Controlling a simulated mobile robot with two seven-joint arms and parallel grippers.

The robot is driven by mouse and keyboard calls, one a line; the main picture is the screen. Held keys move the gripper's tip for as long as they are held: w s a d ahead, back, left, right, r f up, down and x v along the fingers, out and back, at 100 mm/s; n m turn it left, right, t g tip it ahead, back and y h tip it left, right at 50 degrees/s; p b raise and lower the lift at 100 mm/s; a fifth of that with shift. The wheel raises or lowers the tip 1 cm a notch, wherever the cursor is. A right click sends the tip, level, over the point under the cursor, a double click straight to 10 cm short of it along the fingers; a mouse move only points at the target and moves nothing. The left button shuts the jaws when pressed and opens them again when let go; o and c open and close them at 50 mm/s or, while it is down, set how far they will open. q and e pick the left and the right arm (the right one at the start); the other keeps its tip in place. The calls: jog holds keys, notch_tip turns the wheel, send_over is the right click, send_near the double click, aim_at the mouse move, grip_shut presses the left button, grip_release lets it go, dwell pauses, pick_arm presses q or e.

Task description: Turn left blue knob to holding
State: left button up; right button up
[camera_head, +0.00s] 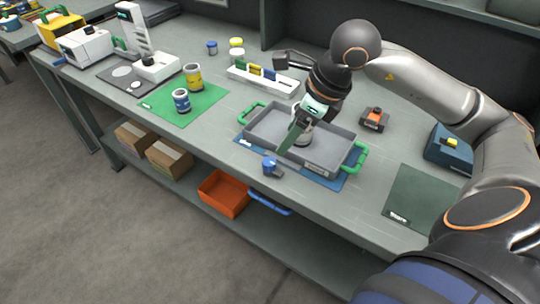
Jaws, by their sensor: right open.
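A small blue knob-like piece (269,162) stands on a grey base at the front edge of the blue mat, beside the grey tray (262,135). I cannot make out its setting marks, and I see no second such piece beside it. My right gripper (294,136) points down over the tray, behind and to the right of the blue piece and apart from it. It is open. A round grey item (303,137) in the tray is partly hidden behind the gripper. My left gripper is not in view.
The tray has green handles (361,157). A white rack (262,82) stands behind it. Jars stand on a green mat (205,108) to the left. An orange-topped block (374,117) and a dark blue box (450,147) are to the right. The bench front left of the blue piece is clear.

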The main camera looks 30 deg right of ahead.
aim_at(270, 161)
jog(key=x, duration=0.9)
jog(key=shift+w+a+f, duration=0.1)
jog(key=shift+w+f, duration=0.05)
jog(key=shift+f, duration=0.1)
jog(key=shift+c, duration=0.2)
grip_shut()
